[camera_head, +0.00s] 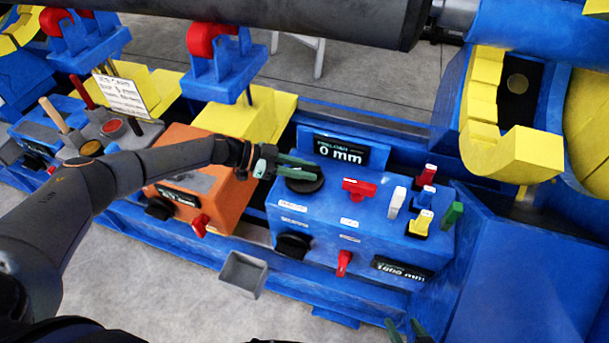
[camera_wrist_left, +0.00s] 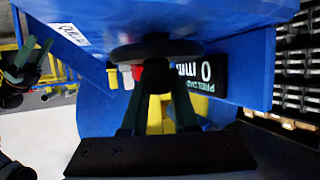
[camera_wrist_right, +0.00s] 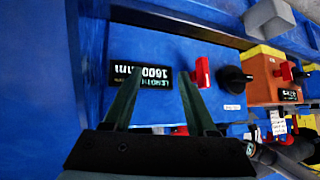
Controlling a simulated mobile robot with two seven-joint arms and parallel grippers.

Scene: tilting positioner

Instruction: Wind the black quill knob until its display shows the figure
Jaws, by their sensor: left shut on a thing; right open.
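A round black knob (camera_head: 305,181) sits on top of the blue control box (camera_head: 335,222), in front of a display (camera_head: 340,150) that reads 0 mm. My left gripper (camera_head: 314,169) reaches in from the left and is shut on this knob; in the left wrist view its fingers close on the knob's hub under the wide disc (camera_wrist_left: 150,50). A second black knob (camera_head: 292,245) is on the box's front face. My right gripper (camera_wrist_right: 157,80) is open and empty, facing the lower display (camera_wrist_right: 140,76), which reads 1600 mm.
The blue box also carries a red handle (camera_head: 358,188), a red lever (camera_head: 343,263), and white, red, yellow and green switches. An orange box (camera_head: 195,170) stands to its left. A small grey bin (camera_head: 243,273) is in front. Large blue and yellow machinery (camera_head: 515,150) stands at right.

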